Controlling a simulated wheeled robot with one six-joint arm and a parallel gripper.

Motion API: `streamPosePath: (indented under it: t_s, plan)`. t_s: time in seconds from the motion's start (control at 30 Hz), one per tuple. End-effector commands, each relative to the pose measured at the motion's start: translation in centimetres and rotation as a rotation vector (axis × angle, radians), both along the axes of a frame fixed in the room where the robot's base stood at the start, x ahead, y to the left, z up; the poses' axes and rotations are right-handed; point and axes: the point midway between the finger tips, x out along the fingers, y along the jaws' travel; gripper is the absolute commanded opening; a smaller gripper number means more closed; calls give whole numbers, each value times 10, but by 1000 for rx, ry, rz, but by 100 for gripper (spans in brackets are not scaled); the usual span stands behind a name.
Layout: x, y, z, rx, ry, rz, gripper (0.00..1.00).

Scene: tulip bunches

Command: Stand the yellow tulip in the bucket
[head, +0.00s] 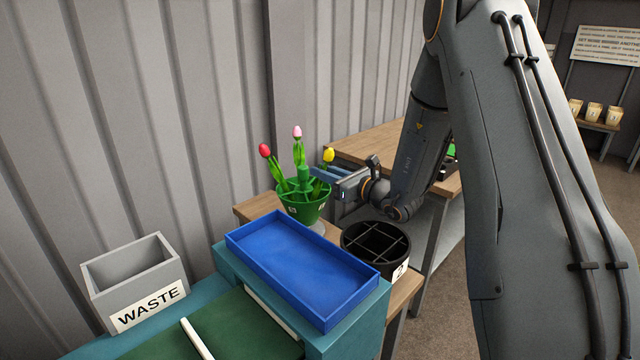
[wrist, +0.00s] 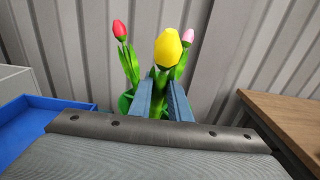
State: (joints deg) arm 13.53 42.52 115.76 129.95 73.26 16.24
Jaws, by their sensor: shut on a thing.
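The yellow tulip (head: 328,155) is upright at the right side of the green bucket (head: 304,209). In the wrist view its yellow head (wrist: 168,48) stands just above my fingers. My gripper (head: 322,174) is shut on its green stem, level with the bucket's upper part. The lower stem is hidden by the fingers and the bucket, so I cannot tell how deep it sits. A red tulip (head: 265,151) and a pink tulip (head: 297,132) stand in the same bucket, to the left of the yellow one.
A black divided bucket (head: 375,243) with a number label stands in front, to the right. An empty blue tray (head: 300,265) and a grey WASTE bin (head: 135,280) are nearer left. A corrugated wall rises behind the green bucket. A wooden table (head: 375,148) is behind my gripper.

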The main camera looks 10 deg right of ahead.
Motion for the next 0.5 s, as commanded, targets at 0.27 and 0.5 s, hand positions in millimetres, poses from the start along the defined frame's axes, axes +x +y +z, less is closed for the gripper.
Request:
streamPosePath:
  t_s: [0.27,0.5]
  plan:
    - [-3,-2,9,0,0,0,4]
    - [-6,-4,19,-1,1,-1,4]
